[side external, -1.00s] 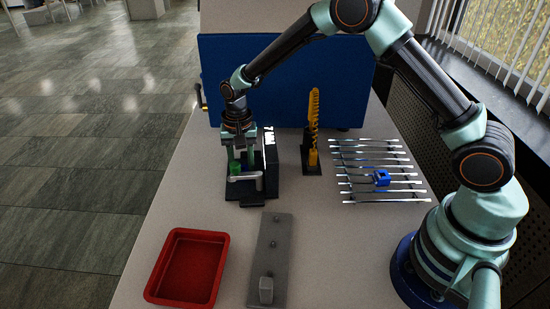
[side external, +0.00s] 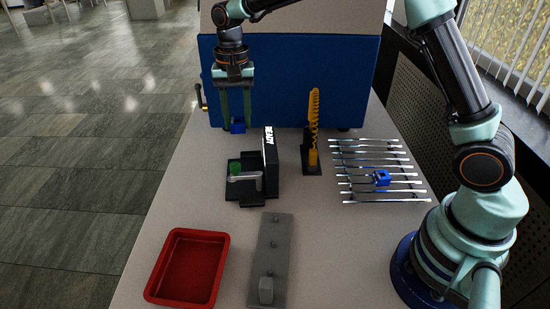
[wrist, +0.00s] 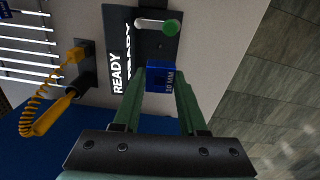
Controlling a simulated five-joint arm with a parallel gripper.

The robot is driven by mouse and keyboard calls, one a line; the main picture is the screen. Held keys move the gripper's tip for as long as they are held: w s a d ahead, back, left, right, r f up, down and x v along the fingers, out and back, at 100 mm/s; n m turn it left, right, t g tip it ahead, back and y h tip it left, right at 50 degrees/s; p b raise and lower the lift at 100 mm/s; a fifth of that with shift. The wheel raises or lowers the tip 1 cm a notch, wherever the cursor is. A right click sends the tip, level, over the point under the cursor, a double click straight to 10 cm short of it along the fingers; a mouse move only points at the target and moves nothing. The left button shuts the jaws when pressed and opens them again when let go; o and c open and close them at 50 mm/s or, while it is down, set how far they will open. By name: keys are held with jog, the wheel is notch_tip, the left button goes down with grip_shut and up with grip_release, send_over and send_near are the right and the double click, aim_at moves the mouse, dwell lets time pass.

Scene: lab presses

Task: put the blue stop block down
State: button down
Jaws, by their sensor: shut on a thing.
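My gripper (side external: 237,126) is shut on a blue stop block (wrist: 160,78). In the wrist view the block sits between the green fingertips, and its face reads "10 MM". In the side view the block (side external: 238,128) hangs below the fingers, up in the air in front of the blue panel. A black press fixture (side external: 247,196) with a green knob (side external: 235,168), a grey handle and a "READY" sign (side external: 269,146) stands lower and nearer the camera. The fixture also shows in the wrist view (wrist: 143,50). A second blue block (side external: 381,178) rests on the rack of metal rods.
The rod rack (side external: 385,150) lies at right. A black stand with a yellow coiled cord (side external: 313,120) stands between fixture and rack. A red tray (side external: 187,267) and a grey plate (side external: 270,255) with pegs are in front. The blue panel (side external: 300,85) closes the back.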

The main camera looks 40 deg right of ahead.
notch_tip(320, 180, up, 4)
jog(key=r, duration=0.1)
jog(key=n, duration=0.7)
send_over(192, 271)
notch_tip(192, 271, down, 20)
jog(key=shift+f, duration=0.1)
jog(key=shift+f, duration=0.1)
jog(key=shift+c, duration=2.3)
grip_release()
